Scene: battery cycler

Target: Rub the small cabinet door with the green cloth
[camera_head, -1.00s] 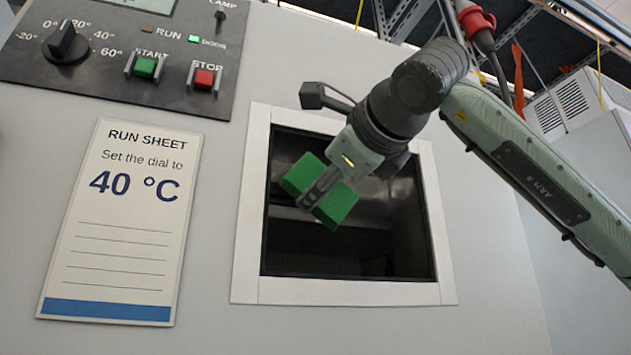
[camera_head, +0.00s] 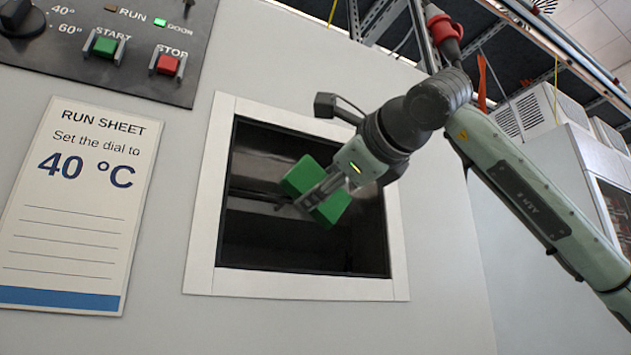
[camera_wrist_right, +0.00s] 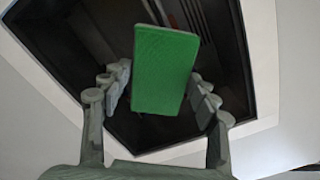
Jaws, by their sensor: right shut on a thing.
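The small cabinet door (camera_head: 250,235) is a dark, glossy panel or opening in a white square frame (camera_head: 197,235) on the pale cabinet front; I cannot tell whether it is glass or open. My right gripper (camera_head: 318,198) is shut on the green cloth (camera_head: 332,207), which looks like a thick green block. The cloth is in front of the dark panel, near its middle; I cannot tell whether it touches. In the right wrist view the cloth (camera_wrist_right: 166,72) sits between the fingers of my right gripper (camera_wrist_right: 160,85), with the dark panel behind. My left gripper is not in view.
A control panel (camera_head: 60,75) with a dial, a green START button (camera_head: 105,46) and a red STOP button (camera_head: 166,64) is at upper left. A run sheet (camera_head: 70,235) reading 40 °C is left of the frame. The cabinet front below is bare.

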